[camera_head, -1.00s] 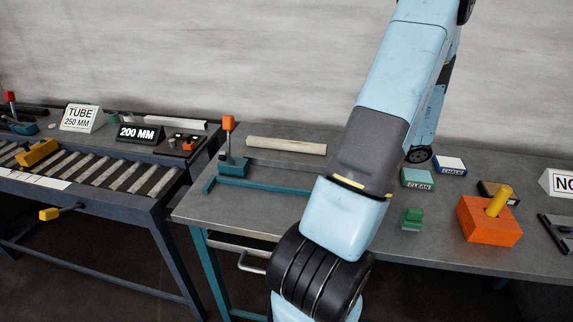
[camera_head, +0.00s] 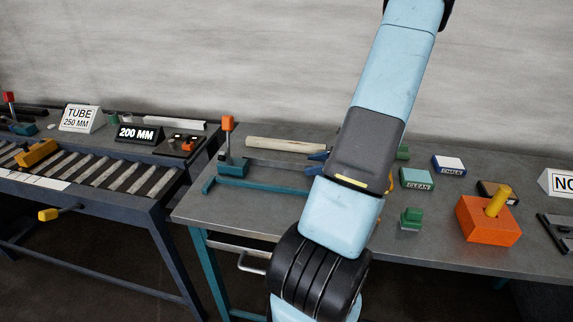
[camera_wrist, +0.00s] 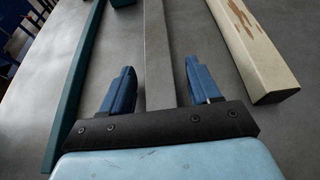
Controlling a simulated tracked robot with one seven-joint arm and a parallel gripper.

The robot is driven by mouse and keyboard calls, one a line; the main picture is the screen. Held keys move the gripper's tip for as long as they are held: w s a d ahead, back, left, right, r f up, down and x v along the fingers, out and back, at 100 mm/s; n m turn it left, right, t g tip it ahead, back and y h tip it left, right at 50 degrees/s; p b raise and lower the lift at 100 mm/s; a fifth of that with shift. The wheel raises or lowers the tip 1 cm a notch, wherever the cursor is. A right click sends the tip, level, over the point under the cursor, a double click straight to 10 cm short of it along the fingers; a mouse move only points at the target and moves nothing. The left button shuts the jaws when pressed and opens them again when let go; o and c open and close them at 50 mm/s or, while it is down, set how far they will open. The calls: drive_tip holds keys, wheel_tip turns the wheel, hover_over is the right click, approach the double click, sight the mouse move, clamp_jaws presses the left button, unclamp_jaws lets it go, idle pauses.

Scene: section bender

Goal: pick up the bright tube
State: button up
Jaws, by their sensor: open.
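My gripper (camera_head: 315,163) is open, with its blue fingers low over the right bench at the right end of the pale tube (camera_head: 287,145). In the wrist view the fingers (camera_wrist: 159,68) stand apart on either side of a plain grey bar (camera_wrist: 156,30), which looks like the bright tube. It runs away from me and I cannot tell how far below the fingers it lies. The pale tube, with brown patches, lies to the right of the fingers in the wrist view (camera_wrist: 252,45).
A teal rail (camera_wrist: 75,85) runs left of the fingers. An orange-handled teal stop (camera_head: 230,150) stands at the bench's left. Right of my arm are a CLEAN box (camera_head: 417,178), a green block (camera_head: 411,218) and an orange block (camera_head: 488,222). A roller table (camera_head: 120,178) stands left.

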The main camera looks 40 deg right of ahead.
clamp_jaws()
idle(0.6)
